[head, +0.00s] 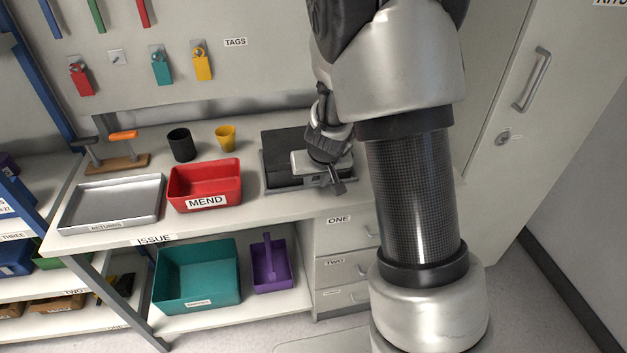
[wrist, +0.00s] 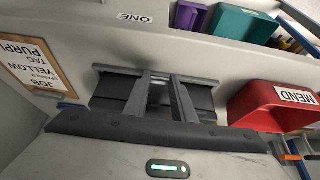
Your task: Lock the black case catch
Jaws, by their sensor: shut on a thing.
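The black case (head: 284,150) lies on the bench with its lid down. It also shows in the wrist view (wrist: 113,88), partly hidden behind my fingers. My gripper (head: 336,183) is at the case's front side, pointing down. In the wrist view its two fingers (wrist: 160,84) reach across the front of the case and are closed on a small part there, which looks like the catch. The catch is mostly hidden by the fingers, and I cannot tell whether it is locked.
The red MEND bin (head: 205,187) stands left of the case, with a black cup (head: 181,145) and a yellow cup (head: 226,138) behind it. A metal returns tray (head: 112,204) lies farther left. Drawers (head: 344,245) are below the case. A job card (wrist: 30,62) shows in the wrist view.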

